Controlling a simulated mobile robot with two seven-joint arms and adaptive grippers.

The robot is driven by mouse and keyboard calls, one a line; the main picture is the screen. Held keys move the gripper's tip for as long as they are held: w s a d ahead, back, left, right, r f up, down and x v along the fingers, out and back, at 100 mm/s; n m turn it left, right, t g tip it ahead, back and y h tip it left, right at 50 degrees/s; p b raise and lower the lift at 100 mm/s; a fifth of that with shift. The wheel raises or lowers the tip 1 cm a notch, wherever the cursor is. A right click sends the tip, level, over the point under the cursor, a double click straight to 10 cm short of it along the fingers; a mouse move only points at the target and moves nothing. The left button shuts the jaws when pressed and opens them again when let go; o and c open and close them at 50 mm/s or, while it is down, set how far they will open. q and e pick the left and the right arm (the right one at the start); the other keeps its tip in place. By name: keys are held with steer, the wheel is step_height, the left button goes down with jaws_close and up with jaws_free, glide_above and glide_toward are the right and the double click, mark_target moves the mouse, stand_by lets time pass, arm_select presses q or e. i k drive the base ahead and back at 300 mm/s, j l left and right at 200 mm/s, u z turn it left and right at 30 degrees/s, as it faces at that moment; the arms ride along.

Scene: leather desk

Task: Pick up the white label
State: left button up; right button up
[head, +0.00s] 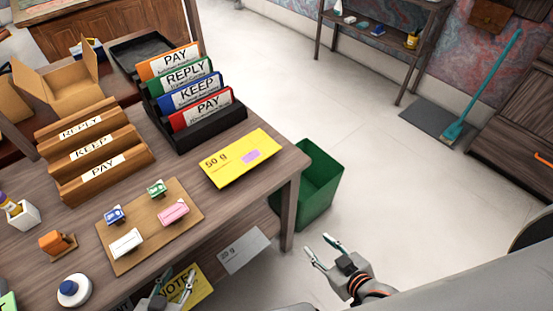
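The white label (126,243) appears as a small white block-like piece on the front left of a tan board (160,247) on the desk. Beside it on the board are a blue piece (114,215), a green piece (157,188) and a pink piece (173,213). My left gripper (178,280) is at the bottom edge of the view, to the right of and in front of the board. Its fingers look apart and empty. My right gripper (318,252) is open and empty beyond the desk's right edge, over the floor.
A yellow envelope (240,158) lies near the desk's right edge. Behind are the folder rack (205,133) and wooden sorter (130,160). A green bin (320,185) stands on the floor. A white envelope (244,249) and a yellow note (197,290) lie lower, below the desktop.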

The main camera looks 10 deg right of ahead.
mark_target(132, 240)
steer(key=j+u, duration=0.1)
steer(key=u, duration=0.35)
steer(key=k+j+u, duration=0.1)
steer(key=u, duration=0.35)
